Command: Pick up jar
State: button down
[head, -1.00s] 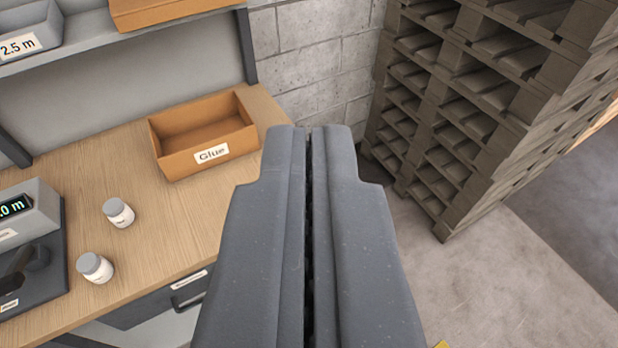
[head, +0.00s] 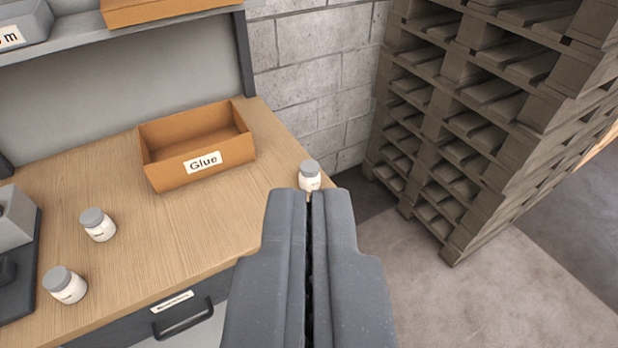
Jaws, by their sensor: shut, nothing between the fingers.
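Three white jars with grey lids stand upright on the wooden workbench. One jar (head: 310,177) is near the bench's right end, just beyond my gripper's tips in the picture, its base close to or behind them. A second jar (head: 98,225) stands at the left, in front of the Glue bin. A third jar (head: 65,285) stands at the lower left near the front edge. Their labels are too small to read. My gripper (head: 311,195) is shut and empty, pointing toward the first jar; I cannot tell the gap between them.
An orange bin labelled Glue (head: 205,162) sits on the workbench (head: 190,240). A grey case and dark tray (head: 25,262) are at the left edge. A shelf with bins runs above. Stacked pallets (head: 470,120) stand at the right, with bare floor before them.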

aim_at(309, 176)
jog(key=k, duration=0.65)
jog(key=z, duration=0.6)
jog(key=i, duration=1.7)
jog(key=u, duration=0.45)
